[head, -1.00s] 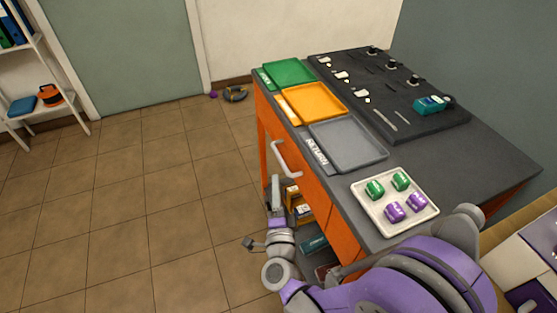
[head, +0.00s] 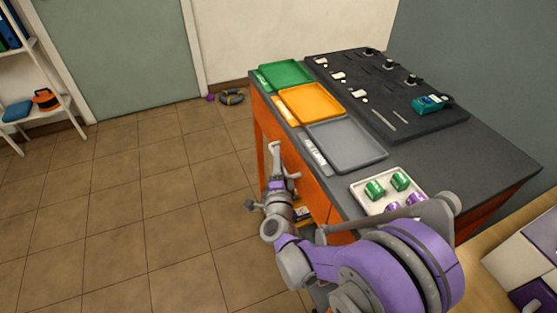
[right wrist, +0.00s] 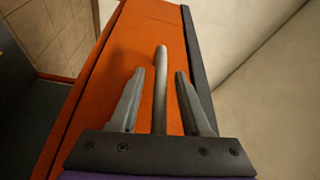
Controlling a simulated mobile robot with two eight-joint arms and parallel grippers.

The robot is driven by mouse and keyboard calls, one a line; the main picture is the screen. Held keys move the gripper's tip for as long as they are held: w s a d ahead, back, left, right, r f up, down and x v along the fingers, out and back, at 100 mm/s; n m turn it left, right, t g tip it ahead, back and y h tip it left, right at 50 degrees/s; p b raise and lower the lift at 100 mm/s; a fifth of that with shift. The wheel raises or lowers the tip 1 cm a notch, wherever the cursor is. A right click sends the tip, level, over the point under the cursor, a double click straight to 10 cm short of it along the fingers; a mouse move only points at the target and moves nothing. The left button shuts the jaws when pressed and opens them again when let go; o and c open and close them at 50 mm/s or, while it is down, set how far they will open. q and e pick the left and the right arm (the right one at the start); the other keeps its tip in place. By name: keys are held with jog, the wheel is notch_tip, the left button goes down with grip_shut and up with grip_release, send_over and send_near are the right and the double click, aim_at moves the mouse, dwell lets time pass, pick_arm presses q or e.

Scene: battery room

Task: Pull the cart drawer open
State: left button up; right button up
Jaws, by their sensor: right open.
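The orange cart (head: 258,125) stands at the right with a dark top. Its drawer front (head: 305,178) faces left and looks closed. My right gripper (head: 277,158) is at the drawer front and covers most of the handle in the head view. In the right wrist view, the pale bar handle (right wrist: 160,80) runs between the two open fingers of my right gripper (right wrist: 159,88). A gap shows on both sides of the bar. How deep the bar sits between the fingers is hard to tell. My left gripper is not in view.
On the cart top lie green (head: 287,73), orange (head: 311,102) and grey (head: 345,145) trays, a dark tool board (head: 385,95) and a white tray (head: 358,193) with green and purple cylinders. The floor (head: 150,200) left of the cart is clear.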

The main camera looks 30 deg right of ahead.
jog(key=shift+c, duration=0.3)
grip_shut()
dwell(1.1)
